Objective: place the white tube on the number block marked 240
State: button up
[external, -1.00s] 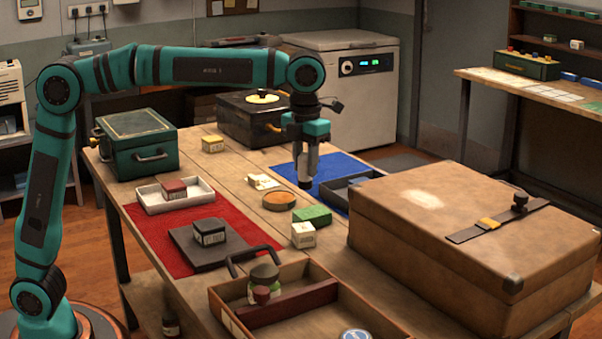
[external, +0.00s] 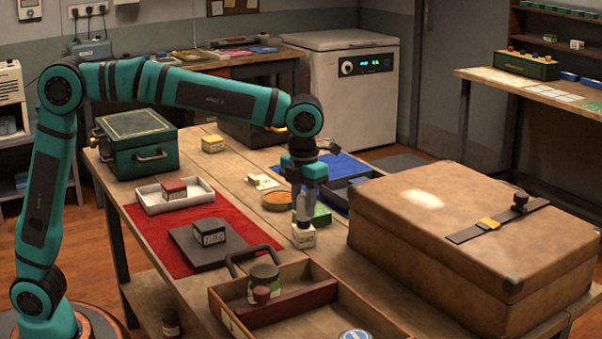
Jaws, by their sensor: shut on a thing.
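My gripper (external: 304,190) points down over the right middle of the table and is shut on the white tube (external: 302,206). The tube looks pale and upright, with a dark lower end. It is directly above a small white block (external: 303,238) with dark marks; I cannot tell whether they touch. The block numbers are too small to read surely.
A large brown suitcase (external: 440,270) fills the right side. An open wooden box (external: 385,310) with a jar is in front. A green case (external: 137,146) stands back left.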

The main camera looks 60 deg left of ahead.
jog(key=shift+f, duration=0.1)
jog(key=o, duration=0.8)
jog(key=shift+c, duration=0.2)
notch_tip(320, 180, up, 12)
jog(key=shift+f, duration=0.15)
jog(key=shift+r, duration=0.3)
